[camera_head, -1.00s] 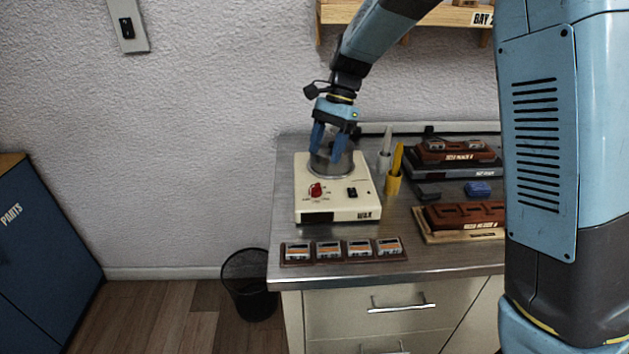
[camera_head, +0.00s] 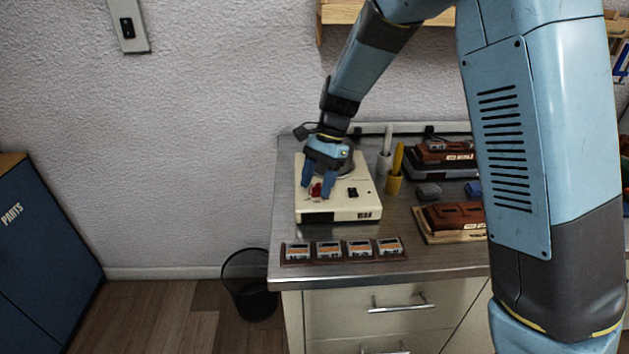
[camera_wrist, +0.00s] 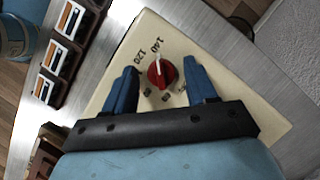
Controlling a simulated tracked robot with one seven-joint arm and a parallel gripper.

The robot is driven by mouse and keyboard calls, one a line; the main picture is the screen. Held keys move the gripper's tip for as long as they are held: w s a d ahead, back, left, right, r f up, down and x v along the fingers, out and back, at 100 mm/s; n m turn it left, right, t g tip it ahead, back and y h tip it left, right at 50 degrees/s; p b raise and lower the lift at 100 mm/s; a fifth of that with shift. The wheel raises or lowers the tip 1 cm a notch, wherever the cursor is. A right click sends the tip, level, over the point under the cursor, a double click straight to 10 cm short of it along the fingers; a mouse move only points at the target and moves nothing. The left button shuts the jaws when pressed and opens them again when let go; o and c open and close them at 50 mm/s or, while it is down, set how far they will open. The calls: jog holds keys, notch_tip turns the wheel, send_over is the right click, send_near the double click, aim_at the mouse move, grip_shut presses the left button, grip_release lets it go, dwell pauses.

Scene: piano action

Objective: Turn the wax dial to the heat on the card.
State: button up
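The cream wax heater (camera_head: 352,208) stands on the metal bench top. Its red dial (camera_head: 315,190) is on the front left of its top face. In the wrist view the dial (camera_wrist: 160,74) has a white pointer line, with the marks 120 and 140 readable beside it; other marks are hidden or too small. My gripper (camera_head: 318,194) is open above the heater, its blue fingers on either side of the dial. In the wrist view the fingers (camera_wrist: 163,88) stand apart from the dial with gaps on both sides. I cannot make out a card showing a heat.
Several small orange-and-white labelled blocks (camera_head: 328,250) lie in a row at the bench's front edge. A yellow holder (camera_head: 393,184) and a white one stand right of the heater, near brown racks (camera_head: 455,217). A black bin (camera_head: 250,285) stands on the floor.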

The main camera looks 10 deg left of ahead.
jog(key=c, duration=0.9)
jog(key=shift+s+a, duration=0.1)
jog(key=shift+a, duration=0.25)
jog(key=shift+d, duration=0.25)
jog(key=shift+w+n+h, duration=0.25)
jog(key=shift+n+h, duration=0.15)
jog(key=shift+n, duration=0.7)
jog(key=n+h, duration=0.2)
jog(key=n, duration=0.4)
jog(key=shift+a, duration=0.1)
jog(key=shift+n+h, duration=0.3)
jog(key=o, duration=1)
jog(key=shift+s, duration=0.1)
